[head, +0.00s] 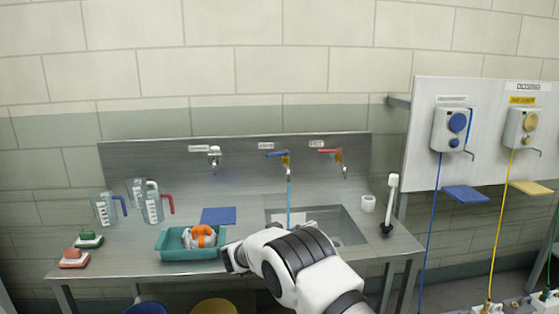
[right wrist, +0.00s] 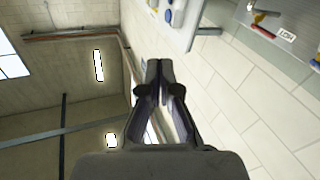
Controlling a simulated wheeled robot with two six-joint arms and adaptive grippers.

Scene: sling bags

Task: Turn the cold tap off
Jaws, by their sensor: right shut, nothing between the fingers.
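The cold tap with a blue lever (head: 277,154) is on the steel splashback, in the middle of the sink unit. A stream of water (head: 289,190) runs from it into the sink basin (head: 352,228). The hot tap with a red lever (head: 330,151) is to its right and also shows at the top right of the right wrist view (right wrist: 262,17). My right gripper (head: 232,259) is low at the front of the counter, beside the teal tub, well below the cold tap. Its fingers are together and empty in the right wrist view (right wrist: 158,66). My left gripper is out of view.
A teal tub (head: 170,254) with orange and white items stands left of my right gripper. A blue cloth (head: 218,216), measuring jugs (head: 152,207), brushes (head: 74,259) and a white-handled brush (head: 391,200) are on the counter. A dosing panel (head: 480,150) stands right.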

